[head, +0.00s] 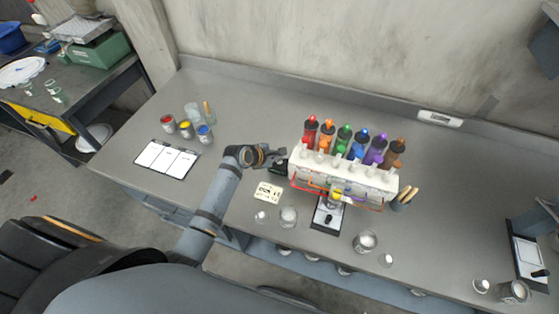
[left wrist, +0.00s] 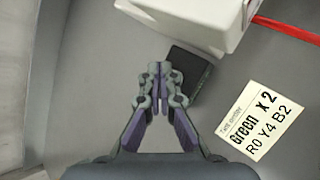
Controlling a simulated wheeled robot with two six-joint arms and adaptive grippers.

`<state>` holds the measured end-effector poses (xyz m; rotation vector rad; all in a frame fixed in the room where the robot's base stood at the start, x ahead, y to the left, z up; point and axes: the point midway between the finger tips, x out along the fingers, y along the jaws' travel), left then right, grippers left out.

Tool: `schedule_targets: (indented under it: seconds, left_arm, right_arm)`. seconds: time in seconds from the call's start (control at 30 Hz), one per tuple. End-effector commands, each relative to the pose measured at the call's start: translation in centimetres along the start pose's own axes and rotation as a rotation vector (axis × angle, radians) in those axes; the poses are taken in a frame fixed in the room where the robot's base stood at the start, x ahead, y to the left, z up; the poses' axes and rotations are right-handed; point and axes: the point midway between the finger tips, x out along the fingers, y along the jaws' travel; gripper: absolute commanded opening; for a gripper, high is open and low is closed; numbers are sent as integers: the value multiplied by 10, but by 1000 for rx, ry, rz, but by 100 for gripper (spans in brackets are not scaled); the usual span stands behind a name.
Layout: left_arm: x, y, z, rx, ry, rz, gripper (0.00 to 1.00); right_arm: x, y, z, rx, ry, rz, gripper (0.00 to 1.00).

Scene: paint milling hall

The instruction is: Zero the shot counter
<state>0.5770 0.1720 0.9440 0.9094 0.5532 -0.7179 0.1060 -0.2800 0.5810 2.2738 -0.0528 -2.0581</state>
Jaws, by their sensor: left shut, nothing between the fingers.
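A small dark box (left wrist: 196,70), which looks like the shot counter, sits on the bench against the left end of the white dispenser (head: 345,177). It also shows in the head view (head: 281,166), partly behind my gripper. No digits or button on it can be made out. My left gripper (left wrist: 158,78) is shut and empty, its fingertips at the box's left edge in the left wrist view. I cannot tell whether they touch it. In the head view my left gripper (head: 273,157) is just left of the dispenser. My right gripper is not in view.
A card (left wrist: 259,122) reading "Green X 2, R0 Y4 B2" lies beside the box. The dispenser carries several coloured bottles. Glass jars (head: 288,215) stand near the front edge. Paint cans (head: 186,129) and a clipboard (head: 167,159) are at the left. The bench behind the dispenser is clear.

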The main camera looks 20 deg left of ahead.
Motion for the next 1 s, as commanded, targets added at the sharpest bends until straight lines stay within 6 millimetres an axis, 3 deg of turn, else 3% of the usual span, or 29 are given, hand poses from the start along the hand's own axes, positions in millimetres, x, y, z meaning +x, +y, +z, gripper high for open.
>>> schedule_targets:
  seconds: [1.0]
  left_arm:
    - [8,-6,-6,0,0,0,0]
  right_arm:
    - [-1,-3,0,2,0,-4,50]
